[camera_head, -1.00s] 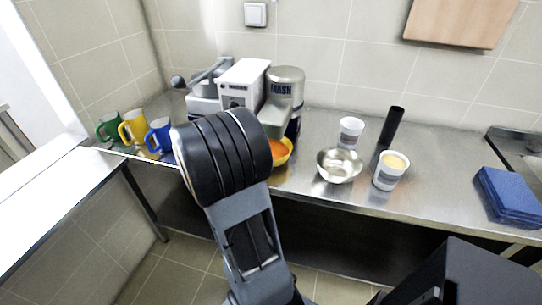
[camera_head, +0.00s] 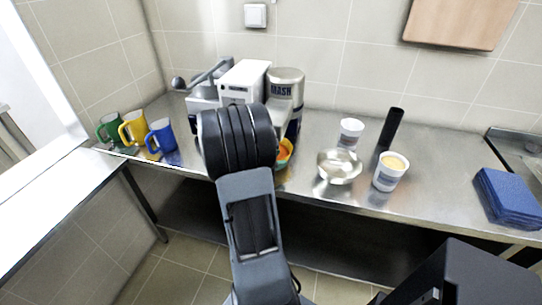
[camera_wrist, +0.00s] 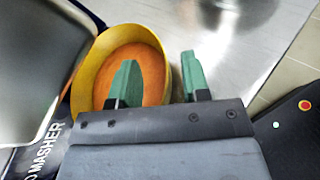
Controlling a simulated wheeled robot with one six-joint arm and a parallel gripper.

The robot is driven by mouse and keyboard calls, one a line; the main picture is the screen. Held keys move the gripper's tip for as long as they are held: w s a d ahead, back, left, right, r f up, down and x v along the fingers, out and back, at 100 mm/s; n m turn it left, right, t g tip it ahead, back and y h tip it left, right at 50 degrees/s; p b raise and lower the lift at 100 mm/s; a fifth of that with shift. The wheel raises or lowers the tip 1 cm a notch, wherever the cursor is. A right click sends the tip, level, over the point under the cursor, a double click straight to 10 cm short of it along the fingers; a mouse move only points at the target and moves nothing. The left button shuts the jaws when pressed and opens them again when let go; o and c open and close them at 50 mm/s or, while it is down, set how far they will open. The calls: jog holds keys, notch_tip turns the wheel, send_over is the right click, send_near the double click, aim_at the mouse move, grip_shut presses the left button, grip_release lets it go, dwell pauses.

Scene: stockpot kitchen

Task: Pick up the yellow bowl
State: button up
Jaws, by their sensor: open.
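The yellow bowl (camera_head: 288,156) stands on the steel counter in front of the masher. In the head view my arm hides most of it. In the wrist view the bowl (camera_wrist: 83,82) shows orange contents (camera_wrist: 150,61). My gripper (camera_wrist: 158,61) is open, with green fingers. Its left finger is over the inside of the bowl and its right finger is outside, so the bowl's right rim lies between them. I cannot tell whether a finger touches the bowl.
The masher (camera_head: 286,88) and a white machine (camera_head: 243,80) stand close behind the bowl. A metal bowl (camera_head: 339,168) and a white cup (camera_head: 390,172) are to the right. Green, yellow and blue mugs (camera_head: 161,136) stand at the left. Blue folded cloths (camera_head: 508,197) lie far right.

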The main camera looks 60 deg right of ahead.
jog(key=shift+c, duration=0.4)
grip_shut()
